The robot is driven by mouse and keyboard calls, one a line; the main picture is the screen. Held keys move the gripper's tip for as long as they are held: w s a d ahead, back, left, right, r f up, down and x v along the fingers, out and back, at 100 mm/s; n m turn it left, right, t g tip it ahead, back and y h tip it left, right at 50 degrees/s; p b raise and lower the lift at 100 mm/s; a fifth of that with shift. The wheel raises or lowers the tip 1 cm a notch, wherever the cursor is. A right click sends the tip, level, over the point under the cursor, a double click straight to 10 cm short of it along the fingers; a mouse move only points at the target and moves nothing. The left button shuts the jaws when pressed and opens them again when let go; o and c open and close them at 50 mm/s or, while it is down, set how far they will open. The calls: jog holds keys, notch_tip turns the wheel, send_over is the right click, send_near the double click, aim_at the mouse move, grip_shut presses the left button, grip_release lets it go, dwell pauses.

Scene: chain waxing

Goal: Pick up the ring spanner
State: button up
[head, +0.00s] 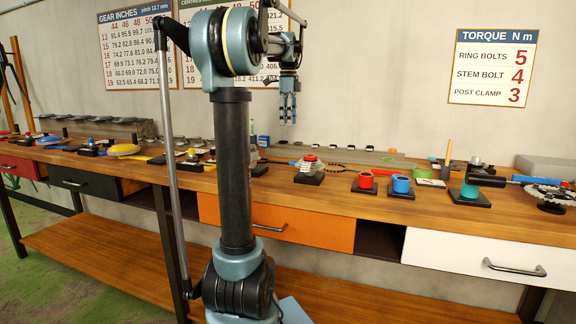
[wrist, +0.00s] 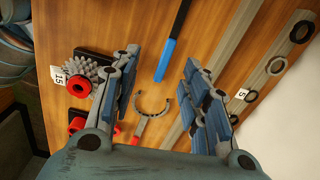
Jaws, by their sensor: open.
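My gripper (wrist: 160,72) is open and empty, with its jaws pointing at the bench. In the head view my gripper (head: 288,120) hangs above the bench near the wall. A grey C-shaped end (wrist: 152,103), which looks like the ring spanner's head, lies on the wood between and below the jaws in the wrist view. Its red handle (wrist: 134,139) runs down and is partly hidden by my gripper. A black rod with a blue grip (wrist: 166,61) lies just above it.
A cassette with a red centre (wrist: 83,76) stands on a black base to the left, beside a red cup (wrist: 76,124). Grey strips with black rings (wrist: 276,66) lie to the right, near the wall. In the head view a blue cup (head: 401,185) stands further right.

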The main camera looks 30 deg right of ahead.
jog(key=d+m, duration=0.1)
jog(key=d, duration=0.1)
send_over(292, 162)
jog(key=f, duration=1.1)
jog(key=shift+w+d+f, duration=0.1)
jog(key=shift+w+f, duration=0.15)
jog(key=f, duration=0.4)
jog(key=shift+w+d+f, duration=0.1)
jog(key=shift+w+d, duration=0.1)
jog(key=shift+w, duration=0.1)
jog(key=shift+f, duration=0.55)
jog(key=shift+c, duration=0.6)
grip_shut()
